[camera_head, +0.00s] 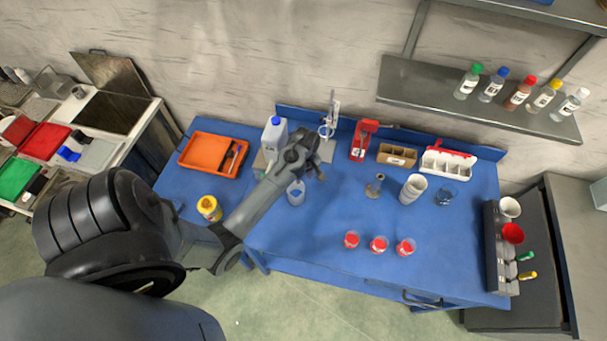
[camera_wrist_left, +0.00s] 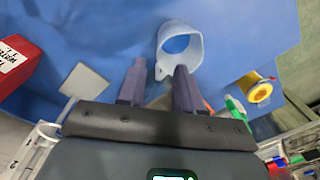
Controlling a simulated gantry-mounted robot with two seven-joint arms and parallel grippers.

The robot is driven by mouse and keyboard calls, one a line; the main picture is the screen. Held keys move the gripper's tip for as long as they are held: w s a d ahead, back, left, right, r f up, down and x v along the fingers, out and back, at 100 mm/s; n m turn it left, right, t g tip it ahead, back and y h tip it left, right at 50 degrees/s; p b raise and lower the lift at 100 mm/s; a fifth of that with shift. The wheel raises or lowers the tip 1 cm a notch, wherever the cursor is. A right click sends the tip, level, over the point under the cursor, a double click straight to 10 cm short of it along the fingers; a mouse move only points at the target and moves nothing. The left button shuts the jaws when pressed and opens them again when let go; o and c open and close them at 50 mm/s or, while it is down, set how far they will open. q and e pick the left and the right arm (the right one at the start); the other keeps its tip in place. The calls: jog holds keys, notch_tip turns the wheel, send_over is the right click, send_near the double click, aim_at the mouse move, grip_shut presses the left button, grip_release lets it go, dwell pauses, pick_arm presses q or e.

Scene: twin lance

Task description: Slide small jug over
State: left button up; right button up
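The small jug (camera_head: 296,193) is pale blue, open at the top, and stands upright on the blue table (camera_head: 330,222), just below my left gripper (camera_head: 314,164) in the head view. In the left wrist view the jug (camera_wrist_left: 187,27) is beyond my left gripper (camera_wrist_left: 160,70). Its small projecting part, handle or spout, lies near the gap between the two fingertips. The fingers are apart with nothing clearly held between them. I cannot tell whether they touch the jug. My right gripper is not in view.
A white canister with a blue cap (camera_head: 273,135) and an orange tray (camera_head: 207,153) stand to the left. A yellow jar (camera_head: 209,208) is at the front left. Red-topped cups (camera_head: 378,245) stand at the front. A metal stand (camera_head: 333,112) rises behind.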

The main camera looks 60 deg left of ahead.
pick_arm(q)
send_near(296, 190)
jog(key=shift+w+d+f, duration=0.2)
jog(key=shift+d+f, duration=0.25)
jog(key=shift+f, duration=0.6)
jog(key=shift+w+d+f, duration=0.2)
jog(key=shift+d+f, duration=0.25)
jog(key=shift+f, duration=0.65)
jog(key=shift+w+d+f, duration=0.2)
jog(key=shift+d+f, duration=0.25)
jog(key=shift+f, duration=0.6)
jog(key=shift+c, duration=0.5)
grip_shut()
